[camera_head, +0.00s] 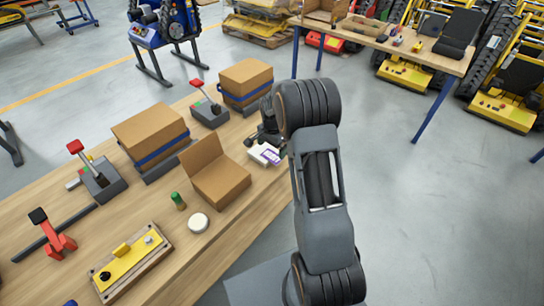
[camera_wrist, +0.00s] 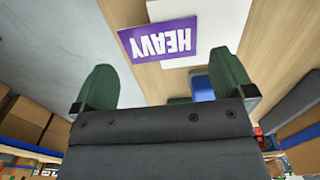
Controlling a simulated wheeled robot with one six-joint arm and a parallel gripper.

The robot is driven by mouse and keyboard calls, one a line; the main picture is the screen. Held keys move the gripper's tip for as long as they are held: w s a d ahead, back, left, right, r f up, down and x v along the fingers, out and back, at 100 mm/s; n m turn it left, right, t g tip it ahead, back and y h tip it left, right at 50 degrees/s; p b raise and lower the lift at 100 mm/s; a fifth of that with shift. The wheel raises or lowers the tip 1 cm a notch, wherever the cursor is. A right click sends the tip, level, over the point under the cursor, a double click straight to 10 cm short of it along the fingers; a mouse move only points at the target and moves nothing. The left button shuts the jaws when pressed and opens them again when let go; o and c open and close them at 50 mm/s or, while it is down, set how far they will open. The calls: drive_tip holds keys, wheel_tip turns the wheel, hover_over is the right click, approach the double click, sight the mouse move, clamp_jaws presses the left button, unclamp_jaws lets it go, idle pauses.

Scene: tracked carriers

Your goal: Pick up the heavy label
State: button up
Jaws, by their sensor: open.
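The heavy label (camera_wrist: 157,38) is a purple card with white "HEAVY" lettering, upside down in the wrist view. It lies over a white piece (camera_wrist: 205,16) on the wooden table. In the head view the label (camera_head: 270,157) shows small and purple-edged near the table's right edge, partly beside my arm. My gripper (camera_wrist: 165,76) is open, its two green fingers apart with nothing held between them. The label appears ahead of the fingertips, towards the top of the wrist view.
A blue item (camera_wrist: 203,88) shows between the fingers, close to the right one. An open cardboard box (camera_head: 222,186), a closed carton (camera_head: 150,133) and another carton (camera_head: 246,78) stand on the table (camera_head: 215,245). A lever box (camera_head: 208,113) stands between the cartons. Open floor lies right of my arm.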

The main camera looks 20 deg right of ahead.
sight(272, 156)
drive_tip(key=shift+f, duration=1.75)
drive_tip(key=shift+f, duration=0.1)
drive_tip(key=c, duration=0.6)
